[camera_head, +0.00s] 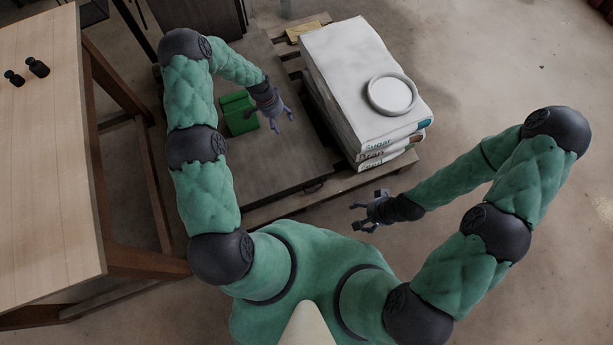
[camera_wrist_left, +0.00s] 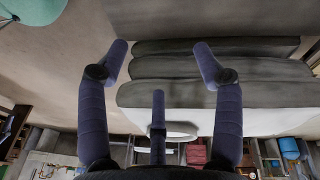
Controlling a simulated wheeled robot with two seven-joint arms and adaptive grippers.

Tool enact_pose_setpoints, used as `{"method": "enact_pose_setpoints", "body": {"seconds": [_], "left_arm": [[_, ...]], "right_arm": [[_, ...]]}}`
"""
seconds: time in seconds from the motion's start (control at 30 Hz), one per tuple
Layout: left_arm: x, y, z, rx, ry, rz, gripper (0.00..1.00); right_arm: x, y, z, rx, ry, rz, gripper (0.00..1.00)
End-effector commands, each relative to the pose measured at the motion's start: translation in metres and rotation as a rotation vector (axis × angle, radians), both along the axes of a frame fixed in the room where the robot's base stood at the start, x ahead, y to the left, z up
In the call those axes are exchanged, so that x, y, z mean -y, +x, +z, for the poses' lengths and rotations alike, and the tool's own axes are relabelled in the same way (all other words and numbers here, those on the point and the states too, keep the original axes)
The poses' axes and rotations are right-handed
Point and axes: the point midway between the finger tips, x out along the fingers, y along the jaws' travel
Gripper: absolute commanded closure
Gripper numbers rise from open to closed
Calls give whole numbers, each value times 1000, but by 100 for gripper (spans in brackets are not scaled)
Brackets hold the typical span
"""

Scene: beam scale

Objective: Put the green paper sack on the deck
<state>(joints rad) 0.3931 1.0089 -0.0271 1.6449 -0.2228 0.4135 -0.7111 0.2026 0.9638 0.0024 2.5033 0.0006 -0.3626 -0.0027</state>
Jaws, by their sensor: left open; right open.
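The green paper sack (camera_head: 238,113) stands upright on the dark deck (camera_head: 292,162) of the scale, left of the middle in the head view. My left gripper (camera_head: 281,124) is open and empty, just right of the sack and apart from it. My right gripper (camera_head: 358,214) is open and empty, in front of the deck's near right corner.
A stack of white sacks (camera_head: 345,65) lies on a wooden pallet (camera_head: 378,180) right of the deck, with a round white dish (camera_head: 391,94) on top. A wooden table (camera_head: 50,160) at left holds small dark weights (camera_head: 38,67). Open floor lies at right.

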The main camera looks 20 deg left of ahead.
Motion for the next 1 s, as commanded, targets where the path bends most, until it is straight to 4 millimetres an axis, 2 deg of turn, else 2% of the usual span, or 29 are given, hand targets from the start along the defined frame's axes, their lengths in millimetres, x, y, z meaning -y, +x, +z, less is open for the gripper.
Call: {"method": "enact_pose_setpoints", "body": {"seconds": [0.03, 0.2, 0.3, 0.43, 0.6, 0.7, 0.83, 1.0], "left_arm": [[24, -17, -5, -14, -25, 38, 33], [90, -73, -13, -61, -92, 205, 33], [122, -111, -13, -97, -121, 306, 33], [155, -164, -8, -148, -144, 438, 33], [179, -222, 5, -201, -152, 584, 33], [185, -242, 12, -219, -150, 639, 33], [188, -255, 16, -229, -149, 672, 33], [188, -257, 16, -231, -148, 679, 33]], "right_arm": [[0, 0, 0, 0, 0, 0, 22], [0, 0, 0, 0, 0, 0, 22], [0, 0, 0, 0, 0, 0, 22], [0, 0, 0, 0, 0, 0, 22], [0, 0, 0, 0, 0, 0, 22], [0, 0, 0, 0, 0, 0, 22], [0, 0, 0, 0, 0, 0, 22], [0, 0, 0, 0, 0, 0, 22]]}}
